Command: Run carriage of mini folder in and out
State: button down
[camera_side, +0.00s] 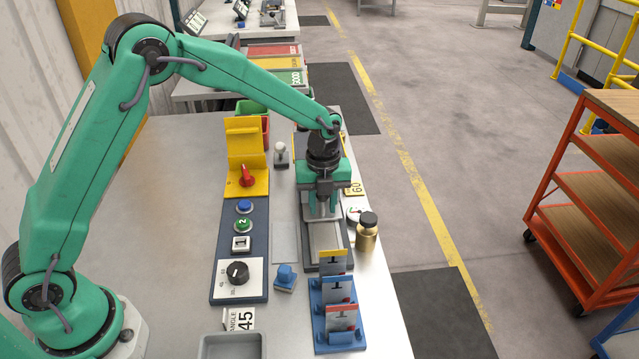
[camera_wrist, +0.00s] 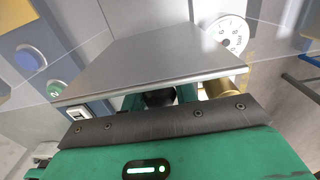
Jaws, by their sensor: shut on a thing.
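The mini folder (camera_side: 311,238) is a long grey and dark unit near the right edge of the bench in the side view. Its light grey carriage (camera_side: 326,236) lies along the middle. My gripper (camera_side: 322,212) points down over the far part of it and is shut. In the wrist view a flat grey plate (camera_wrist: 150,58) fills the middle. Behind its near edge my green fingers (camera_wrist: 160,98) close around a dark rounded part. The grip point is mostly hidden, so I cannot tell exactly which part of the carriage is held.
A brass weight (camera_side: 367,232) and a round dial (camera_side: 354,215) stand close on the right. A button panel (camera_side: 255,221) with a black knob (camera_side: 238,272) lies left. Blue holders with upright cards (camera_side: 341,318) stand in front. Bare bench lies left.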

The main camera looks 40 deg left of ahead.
jog(key=shift+w+a, duration=0.95)
jog(key=c, duration=1.1)
grip_release()
jog(key=shift+c, duration=0.2)
jog(key=shift+d+r, duration=0.1)
jog(key=shift+r, duration=0.1)
notch_tip(320, 180, up, 7)
jog(key=shift+r, duration=0.2)
